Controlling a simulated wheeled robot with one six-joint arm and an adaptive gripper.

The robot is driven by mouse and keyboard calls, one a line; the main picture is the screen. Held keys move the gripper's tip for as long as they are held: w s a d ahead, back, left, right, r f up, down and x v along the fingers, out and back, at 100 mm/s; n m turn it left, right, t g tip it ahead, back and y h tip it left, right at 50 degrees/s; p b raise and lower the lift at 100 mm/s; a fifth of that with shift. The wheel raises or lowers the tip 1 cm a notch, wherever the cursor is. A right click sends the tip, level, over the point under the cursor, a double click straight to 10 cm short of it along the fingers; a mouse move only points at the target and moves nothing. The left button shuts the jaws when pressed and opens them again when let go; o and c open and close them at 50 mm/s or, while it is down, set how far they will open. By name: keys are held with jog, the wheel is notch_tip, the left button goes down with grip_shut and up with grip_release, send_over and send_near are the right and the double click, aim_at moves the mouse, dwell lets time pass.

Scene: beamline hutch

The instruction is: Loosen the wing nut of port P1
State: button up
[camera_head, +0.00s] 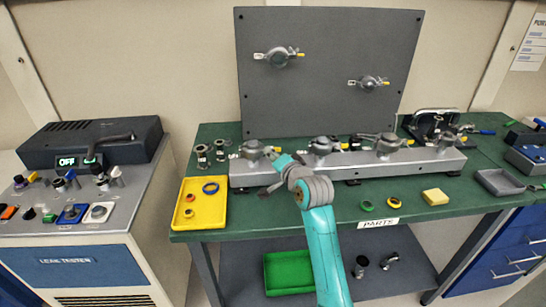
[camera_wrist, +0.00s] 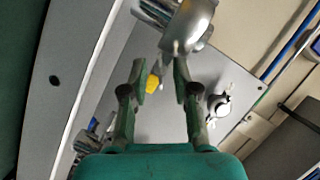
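A silver clamp sits on the leftmost port (camera_head: 252,150) of the grey manifold (camera_head: 410,163); I cannot read which port is P1. My gripper (camera_wrist: 159,68) is at this port, at the end of my teal arm. In the wrist view its two dark green fingers stand apart. The rounded metal clamp (camera_wrist: 190,28) is just beyond the fingertips, nearest the right one. A thin silver piece, perhaps the wing nut (camera_wrist: 164,66), shows between the tips. I cannot tell whether either finger touches it. In the head view my wrist partly hides this spot.
Further clamped ports (camera_head: 322,146) line the manifold to the right. An upright grey panel (camera_head: 330,30) with two clamped ports stands behind. A yellow tray (camera_head: 207,217) with rings lies left, and a grey tray (camera_head: 497,182) lies right. The leak tester (camera_head: 72,262) stands left of the bench.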

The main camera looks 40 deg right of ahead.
grip_shut()
jog(key=shift+n, duration=0.3)
jog(key=n, duration=0.1)
jog(key=n+g+h, duration=0.1)
jog(key=shift+w+a+r+n+g, duration=0.1)
jog(key=shift+a+r+n+g, duration=0.05)
jog(key=shift+n+g, duration=0.2)
jog(key=n+g+h, duration=0.1)
jog(key=n+h, duration=0.1)
jog(key=n, duration=0.1)
jog(key=shift+n+g, duration=0.35)
jog(key=shift+a, duration=0.1)
dwell(0.4)
